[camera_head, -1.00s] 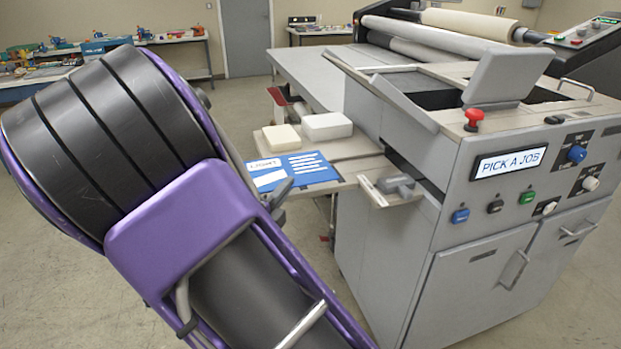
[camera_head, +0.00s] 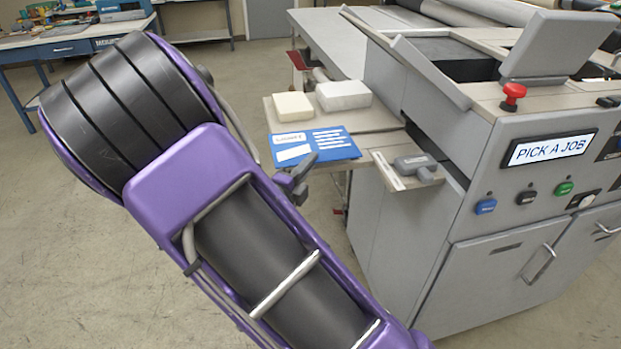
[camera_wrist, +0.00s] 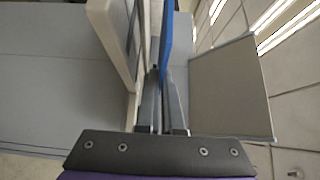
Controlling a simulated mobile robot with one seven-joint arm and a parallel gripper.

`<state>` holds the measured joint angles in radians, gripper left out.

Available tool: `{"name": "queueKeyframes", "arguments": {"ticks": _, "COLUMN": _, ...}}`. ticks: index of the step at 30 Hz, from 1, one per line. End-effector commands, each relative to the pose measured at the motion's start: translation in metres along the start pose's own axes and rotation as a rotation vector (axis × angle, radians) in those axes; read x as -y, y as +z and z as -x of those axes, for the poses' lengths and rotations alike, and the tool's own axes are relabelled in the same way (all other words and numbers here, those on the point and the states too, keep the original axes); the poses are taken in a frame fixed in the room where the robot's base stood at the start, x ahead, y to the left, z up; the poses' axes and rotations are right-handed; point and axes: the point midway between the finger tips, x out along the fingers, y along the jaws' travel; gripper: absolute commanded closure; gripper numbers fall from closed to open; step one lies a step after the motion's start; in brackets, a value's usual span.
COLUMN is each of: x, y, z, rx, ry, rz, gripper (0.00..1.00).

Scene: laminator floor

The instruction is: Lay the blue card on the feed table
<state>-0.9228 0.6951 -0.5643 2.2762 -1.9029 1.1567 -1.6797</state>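The blue card (camera_head: 330,148) has white print and a white patch. In the head view it lies flat in front of the beige shelf (camera_head: 375,115) on the machine's left side, overlapping its near edge in the picture. My gripper (camera_head: 301,172) is at the card's near edge. In the wrist view the card (camera_wrist: 166,40) shows edge-on at the tips of my gripper (camera_wrist: 163,85), which is shut on it. A narrow gap shows between the card and a pale surface beside it. A long grey table surface (camera_head: 330,42) extends behind the shelf.
A cream block (camera_head: 292,106) and a white block (camera_head: 343,95) sit on the shelf behind the card. A grey handled piece (camera_head: 415,168) sits on the ledge right of the card. The laminator body (camera_head: 470,215) stands at right. Open floor lies left.

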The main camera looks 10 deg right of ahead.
Motion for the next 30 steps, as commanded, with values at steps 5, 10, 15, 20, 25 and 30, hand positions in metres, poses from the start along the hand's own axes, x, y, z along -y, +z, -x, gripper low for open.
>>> {"name": "queueKeyframes", "arguments": {"ticks": 5, "x": -0.015, "y": 0.000, "z": 0.000, "rx": -0.001, "ry": -0.001, "rz": 0.000, "gripper": 1.00}}
{"name": "queueKeyframes", "arguments": {"ticks": 10, "x": -0.039, "y": 0.000, "z": 0.000, "rx": -0.001, "ry": -0.001, "rz": 0.002, "gripper": 1.00}}
{"name": "queueKeyframes", "arguments": {"ticks": 15, "x": -0.042, "y": 0.000, "z": 0.000, "rx": -0.001, "ry": -0.001, "rz": -0.002, "gripper": 1.00}}
{"name": "queueKeyframes", "arguments": {"ticks": 20, "x": -0.043, "y": 0.000, "z": 0.000, "rx": -0.001, "ry": -0.001, "rz": -0.001, "gripper": 1.00}}
{"name": "queueKeyframes", "arguments": {"ticks": 25, "x": -0.045, "y": 0.000, "z": 0.000, "rx": 0.000, "ry": -0.001, "rz": -0.002, "gripper": 0.82}}
{"name": "queueKeyframes", "arguments": {"ticks": 30, "x": -0.045, "y": 0.000, "z": 0.000, "rx": 0.000, "ry": 0.000, "rz": -0.001, "gripper": 0.66}}
